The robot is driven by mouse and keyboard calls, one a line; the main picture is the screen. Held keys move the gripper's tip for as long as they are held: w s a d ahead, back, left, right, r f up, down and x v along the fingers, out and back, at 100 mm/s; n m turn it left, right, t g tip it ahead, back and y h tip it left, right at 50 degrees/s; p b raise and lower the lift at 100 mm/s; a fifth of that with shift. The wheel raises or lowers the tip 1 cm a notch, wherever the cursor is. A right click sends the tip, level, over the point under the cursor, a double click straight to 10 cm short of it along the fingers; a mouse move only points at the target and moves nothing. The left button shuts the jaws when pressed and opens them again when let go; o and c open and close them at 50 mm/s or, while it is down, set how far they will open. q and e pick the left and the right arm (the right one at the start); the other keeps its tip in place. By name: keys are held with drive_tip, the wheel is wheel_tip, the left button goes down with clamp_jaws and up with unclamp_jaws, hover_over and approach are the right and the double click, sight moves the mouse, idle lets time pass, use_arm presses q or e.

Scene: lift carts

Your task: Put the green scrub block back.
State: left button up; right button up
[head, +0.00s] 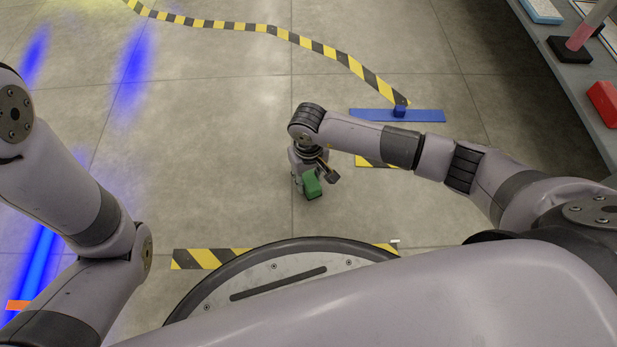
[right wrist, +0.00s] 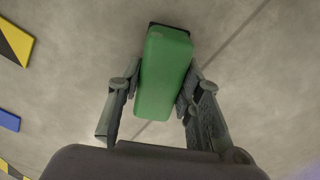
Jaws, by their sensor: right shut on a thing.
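The green scrub block (head: 312,184) is held by my right gripper (head: 316,174), out in front of my base over the grey floor. In the right wrist view the green block (right wrist: 163,75) sits between the two fingers of my right gripper (right wrist: 160,95), which touch its sides. A dark layer shows at its far end. Only the upper part of my left arm is in the head view; its gripper is out of the frame.
A grey shelf (head: 567,88) at the right bears a red block (head: 604,102), a black base with a pink post (head: 571,48) and a light-blue item (head: 541,10). Yellow-black tape marks the floor, otherwise clear.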

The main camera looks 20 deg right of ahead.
sight(309, 177)
drive_tip(key=shift+f, duration=0.25)
drive_tip(key=o, duration=1.1)
drive_tip(key=shift+r, duration=0.1)
wheel_tip(309, 177, up, 12)
drive_tip(key=p, duration=0.7)
drive_tip(key=shift+r, duration=0.15)
